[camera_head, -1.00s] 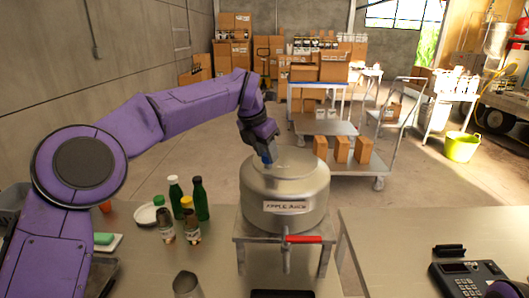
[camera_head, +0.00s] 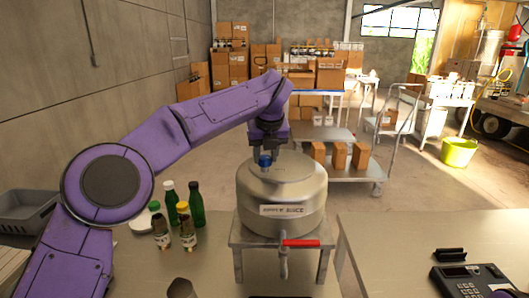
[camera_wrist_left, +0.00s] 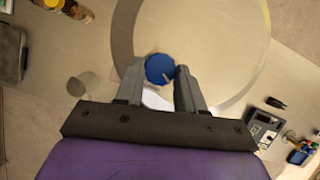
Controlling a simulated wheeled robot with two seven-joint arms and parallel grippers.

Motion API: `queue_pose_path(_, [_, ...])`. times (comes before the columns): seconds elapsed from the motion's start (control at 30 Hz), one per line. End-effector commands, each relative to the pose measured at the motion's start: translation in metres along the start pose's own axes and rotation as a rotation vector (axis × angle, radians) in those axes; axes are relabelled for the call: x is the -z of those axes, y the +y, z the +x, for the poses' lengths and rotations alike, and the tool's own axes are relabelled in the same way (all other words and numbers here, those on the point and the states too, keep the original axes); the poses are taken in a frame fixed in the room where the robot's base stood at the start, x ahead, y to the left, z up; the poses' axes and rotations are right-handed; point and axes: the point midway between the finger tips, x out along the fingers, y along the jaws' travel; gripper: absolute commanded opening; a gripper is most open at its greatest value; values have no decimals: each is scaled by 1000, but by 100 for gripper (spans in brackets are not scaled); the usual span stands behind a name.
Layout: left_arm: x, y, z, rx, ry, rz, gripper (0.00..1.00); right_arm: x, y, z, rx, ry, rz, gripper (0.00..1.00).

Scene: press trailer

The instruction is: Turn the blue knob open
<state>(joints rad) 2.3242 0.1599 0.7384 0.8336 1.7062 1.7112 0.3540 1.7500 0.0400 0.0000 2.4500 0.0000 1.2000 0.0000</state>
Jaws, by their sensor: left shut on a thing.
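The blue knob (camera_head: 265,160) sits on top of a round steel juice tank (camera_head: 283,193). My left gripper (camera_head: 265,157) reaches down over it from above. In the left wrist view the blue knob (camera_wrist_left: 159,69) lies between the fingertips of my left gripper (camera_wrist_left: 160,76), which are shut on it. A white mark shows on the knob's face. The tank stands on a metal stand and has a paper label and a red-handled tap (camera_head: 301,243) at its front. My right gripper is not in view.
Green and brown bottles (camera_head: 183,212) stand on the table left of the tank. A card terminal (camera_head: 470,279) lies on the right table (camera_head: 400,240). A trolley with cardboard boxes (camera_head: 338,155) stands behind the tank. A grey bin (camera_head: 28,211) is at the far left.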

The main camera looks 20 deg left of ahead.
Motion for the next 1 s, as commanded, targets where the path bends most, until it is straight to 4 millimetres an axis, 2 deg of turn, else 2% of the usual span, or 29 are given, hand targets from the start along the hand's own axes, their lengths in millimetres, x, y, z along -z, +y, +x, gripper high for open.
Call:
queue_pose_path(0.5, [-1, -2, 1, -168, -1, -400, 8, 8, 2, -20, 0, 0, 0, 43])
queue_pose_path(1.0, [-1, -2, 3, -235, 1, -557, 8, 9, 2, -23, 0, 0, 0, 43])
